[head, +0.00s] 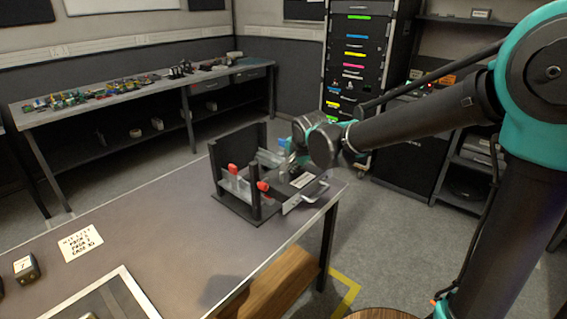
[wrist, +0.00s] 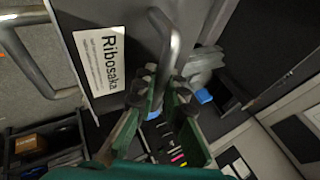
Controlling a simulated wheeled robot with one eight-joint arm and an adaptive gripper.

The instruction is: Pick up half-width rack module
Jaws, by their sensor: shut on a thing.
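The half-width rack module (head: 290,192) is a dark, flat unit with a light front edge, a white label and metal handles. It sits at the right side of a black stand on the table. In the wrist view its dark face (wrist: 150,70) fills the upper middle, with a "Ribosaka" label (wrist: 100,62). One grey bar handle (wrist: 165,42) runs between my gripper's fingertips (wrist: 165,90). My gripper (head: 300,158) is shut on that handle. Whether the module still touches the stand is hard to tell.
The black stand (head: 240,200) has upright plates and red knobs (head: 263,185). The table (head: 150,225) is clear to its left, apart from a paper note (head: 81,244) and a small dark block (head: 26,268). A tall rack (head: 355,75) stands behind.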

